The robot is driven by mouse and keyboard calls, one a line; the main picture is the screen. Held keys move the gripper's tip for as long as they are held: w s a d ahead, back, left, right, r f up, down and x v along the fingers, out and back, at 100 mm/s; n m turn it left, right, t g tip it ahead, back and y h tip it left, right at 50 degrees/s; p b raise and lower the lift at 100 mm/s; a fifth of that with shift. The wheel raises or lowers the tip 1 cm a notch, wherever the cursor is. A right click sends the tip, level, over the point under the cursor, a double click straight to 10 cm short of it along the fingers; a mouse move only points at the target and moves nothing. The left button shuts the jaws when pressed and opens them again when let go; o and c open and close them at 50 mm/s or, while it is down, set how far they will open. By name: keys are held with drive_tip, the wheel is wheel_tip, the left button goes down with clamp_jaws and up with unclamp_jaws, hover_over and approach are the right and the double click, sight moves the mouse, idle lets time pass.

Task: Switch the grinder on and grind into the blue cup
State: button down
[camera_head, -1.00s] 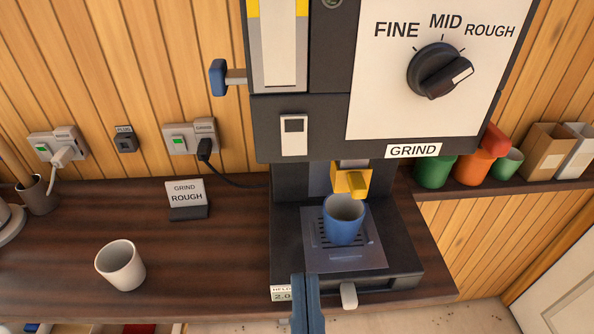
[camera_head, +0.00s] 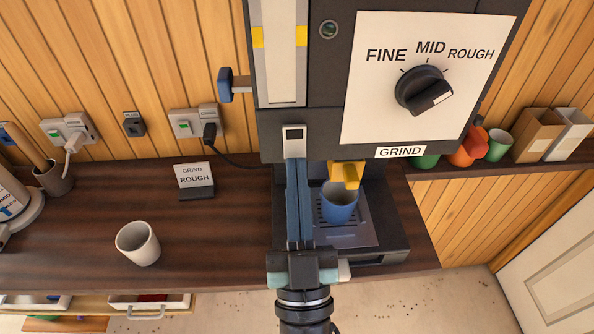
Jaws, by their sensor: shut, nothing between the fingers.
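The grinder (camera_head: 276,130) stands tall and dark on the counter. Its white switch plate with a dark square (camera_head: 293,133) is on the lower front, left of the GRIND label (camera_head: 400,152). My gripper (camera_head: 297,162) is shut and empty, its blue fingers pointing up with their tips over the plate's lower part; I cannot tell whether they touch it. The blue cup (camera_head: 340,207) stands upright on the drip tray (camera_head: 352,240), under the yellow spout (camera_head: 346,174), right of my fingers. The dial (camera_head: 424,91) has its white-marked end toward the lower right, on the ROUGH side.
A sign (camera_head: 194,181) reading GRIND ROUGH and a white cup (camera_head: 138,243) stand on the counter to the left. Sockets (camera_head: 193,122) with plugs are on the wall. Green and orange containers (camera_head: 468,148) and boxes (camera_head: 536,134) are on the right shelf.

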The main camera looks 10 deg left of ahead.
idle(0.3)
drive_tip(key=b, duration=0.1)
drive_tip(key=w+t+b, duration=0.1)
drive_tip(key=b, duration=0.1)
drive_tip(key=shift+a+f, duration=0.1)
drive_tip(key=shift+f, duration=0.1)
drive_tip(key=shift+s, duration=0.1)
